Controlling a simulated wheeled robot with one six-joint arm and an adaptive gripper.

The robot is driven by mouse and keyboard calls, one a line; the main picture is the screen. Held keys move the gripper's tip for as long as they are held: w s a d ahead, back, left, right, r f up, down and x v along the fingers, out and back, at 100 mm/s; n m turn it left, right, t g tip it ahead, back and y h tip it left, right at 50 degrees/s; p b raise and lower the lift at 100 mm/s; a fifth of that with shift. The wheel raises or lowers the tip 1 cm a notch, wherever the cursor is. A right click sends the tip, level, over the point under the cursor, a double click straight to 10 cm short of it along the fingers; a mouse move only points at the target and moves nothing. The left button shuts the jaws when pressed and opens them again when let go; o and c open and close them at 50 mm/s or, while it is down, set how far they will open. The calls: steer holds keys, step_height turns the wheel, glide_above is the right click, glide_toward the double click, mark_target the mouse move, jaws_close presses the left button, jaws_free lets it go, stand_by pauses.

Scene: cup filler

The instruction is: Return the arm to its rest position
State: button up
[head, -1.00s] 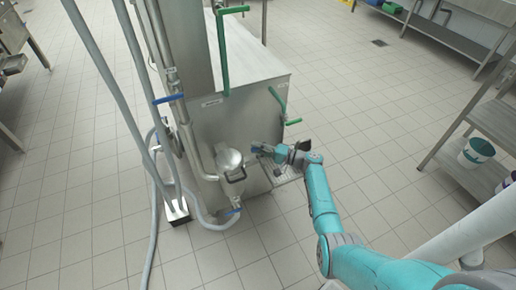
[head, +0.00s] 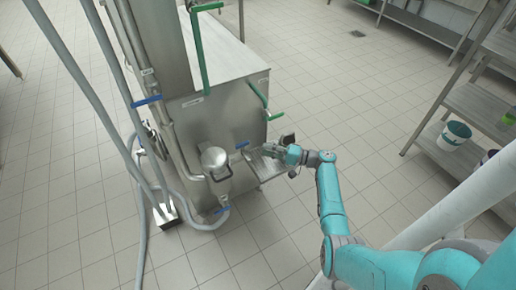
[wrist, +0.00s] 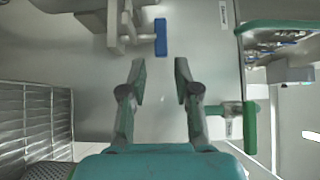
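My teal arm reaches in from the lower right of the head view. My gripper (head: 270,151) is in front of the steel machine (head: 207,120), above a small grated shelf (head: 262,168). In the wrist view my gripper (wrist: 160,78) shows two fingers standing apart with nothing between them. A blue valve handle (wrist: 161,37) is beyond the fingertips, apart from them. A green handle (wrist: 249,127) is to the right of the fingers. Whether any part of my gripper touches the machine cannot be told.
A lidded steel pot (head: 216,163) is on the machine's left front. Grey hoses (head: 140,215) run down to the floor at left. A steel shelf rack (head: 480,110) with a bucket (head: 455,134) stands at right. Tiled floor (head: 300,90) is open behind the machine.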

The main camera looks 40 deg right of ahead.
steer(key=shift+s+d, duration=0.25)
steer(key=shift+s, duration=0.25)
